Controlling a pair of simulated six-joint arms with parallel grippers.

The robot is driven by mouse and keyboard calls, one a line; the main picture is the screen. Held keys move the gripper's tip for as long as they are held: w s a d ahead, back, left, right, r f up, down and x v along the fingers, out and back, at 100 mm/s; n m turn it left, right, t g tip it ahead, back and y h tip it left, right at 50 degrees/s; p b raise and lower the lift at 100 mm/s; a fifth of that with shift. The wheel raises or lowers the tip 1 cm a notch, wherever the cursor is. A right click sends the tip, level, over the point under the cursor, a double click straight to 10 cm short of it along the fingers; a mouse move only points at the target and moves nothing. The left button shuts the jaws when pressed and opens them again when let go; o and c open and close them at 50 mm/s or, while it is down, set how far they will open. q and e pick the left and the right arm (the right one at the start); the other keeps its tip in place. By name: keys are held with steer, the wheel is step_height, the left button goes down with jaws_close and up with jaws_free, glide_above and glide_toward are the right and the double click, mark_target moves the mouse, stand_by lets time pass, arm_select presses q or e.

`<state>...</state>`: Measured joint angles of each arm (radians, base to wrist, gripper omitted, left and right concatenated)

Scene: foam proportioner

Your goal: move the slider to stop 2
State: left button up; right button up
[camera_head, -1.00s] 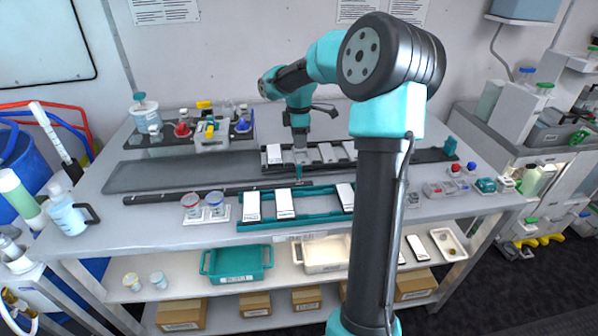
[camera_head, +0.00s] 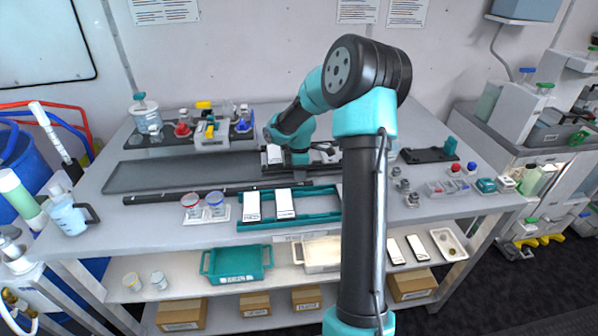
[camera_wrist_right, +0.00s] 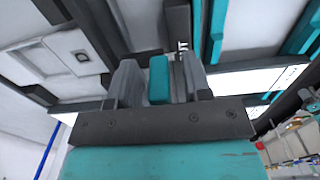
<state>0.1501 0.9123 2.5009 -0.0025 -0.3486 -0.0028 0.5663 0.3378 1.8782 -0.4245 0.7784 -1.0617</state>
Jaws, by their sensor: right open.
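My right gripper (camera_wrist_right: 160,66) is open in the wrist view, one grey finger on each side of a small teal block (camera_wrist_right: 159,82). The block looks like the slider's knob; I cannot tell whether the fingers touch it. A dark strip (camera_wrist_right: 178,28) with pale marks runs beyond it; I cannot read the marks surely as stop 2. In the head view my right arm reaches over the bench to the far end of the long dark rail (camera_head: 215,192). There the arm hides the fingertips and the slider. My left gripper is not in view.
A teal tray (camera_head: 310,217) with white-topped pieces lies in front of the rail. A dark flat panel (camera_head: 180,171) lies behind the rail, with a bottle (camera_head: 146,115) beyond.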

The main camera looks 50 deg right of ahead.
jaws_close()
stand_by(0.4)
